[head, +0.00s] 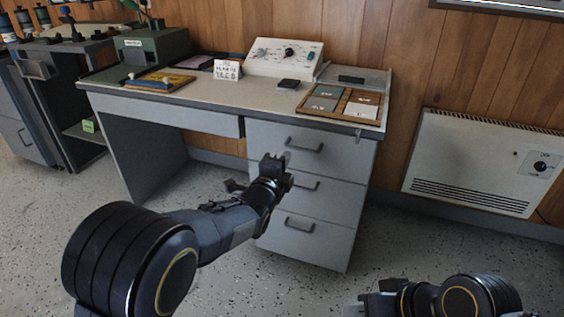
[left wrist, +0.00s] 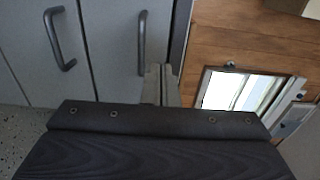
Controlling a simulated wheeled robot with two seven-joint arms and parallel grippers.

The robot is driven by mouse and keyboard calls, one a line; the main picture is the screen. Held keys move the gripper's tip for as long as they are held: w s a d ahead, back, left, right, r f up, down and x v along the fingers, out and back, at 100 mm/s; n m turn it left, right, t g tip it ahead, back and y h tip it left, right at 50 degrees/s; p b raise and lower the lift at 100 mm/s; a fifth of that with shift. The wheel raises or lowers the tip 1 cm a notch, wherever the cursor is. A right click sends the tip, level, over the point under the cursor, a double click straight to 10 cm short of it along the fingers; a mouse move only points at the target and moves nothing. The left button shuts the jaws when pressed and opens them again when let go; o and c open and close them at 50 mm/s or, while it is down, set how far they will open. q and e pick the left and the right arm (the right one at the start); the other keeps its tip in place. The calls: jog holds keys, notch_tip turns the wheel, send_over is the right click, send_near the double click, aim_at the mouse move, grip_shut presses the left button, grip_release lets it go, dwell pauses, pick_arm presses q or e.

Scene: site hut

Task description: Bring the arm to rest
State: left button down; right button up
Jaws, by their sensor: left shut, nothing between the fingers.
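My left arm reaches in from the left in the head view. Its gripper (head: 274,162) is shut and empty, in front of the grey desk's drawers (head: 305,190). In the left wrist view the closed fingers (left wrist: 160,84) stand side by side with nothing between them, and the drawer fronts (left wrist: 105,45) with their handles lie beyond. I cannot tell from the picture whether the gripper touches the desk. My right gripper (head: 372,302) is low at the bottom edge of the head view, partly cut off, and its fingers are not clear.
The grey desk (head: 200,95) carries a white control box (head: 285,57), a wooden tray (head: 342,103), a yellow-edged board (head: 160,80) and a small sign (head: 227,69). A white wall heater (head: 475,160) is at right. Speckled floor (head: 400,245) lies clear between desk and heater.

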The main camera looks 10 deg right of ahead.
pick_arm(q)
jog(key=s+a+n+g+y, duration=0.1)
jog(key=s+a+n+y, duration=0.15)
jog(key=a+n, duration=0.45)
jog(key=s+a+n+g+y, duration=0.1)
jog(key=s+a+n+g, duration=0.15)
jog(key=a, duration=0.85)
jog(key=s+a+n+y, duration=0.2)
jog(key=s+a+n, duration=0.25)
jog(key=a, duration=0.45)
jog(key=s+a+f+n+g, duration=0.2)
jog(key=s+a+n, duration=0.15)
jog(key=s, duration=0.55)
jog(key=s+a+f+n+g, duration=0.25)
jog(key=s+n, duration=0.25)
jog(key=s, duration=0.4)
jog(key=s+a+f+n+g, duration=0.1)
jog(key=s+a+n, duration=0.3)
jog(key=s, duration=0.5)
notch_tip(320, 180, up, 35)
jog(key=p, duration=3.5)
jog(key=shift+s+d+f+y, duration=0.2)
jog(key=shift+s+d+y, duration=0.1)
jog(key=shift+s+y, duration=0.05)
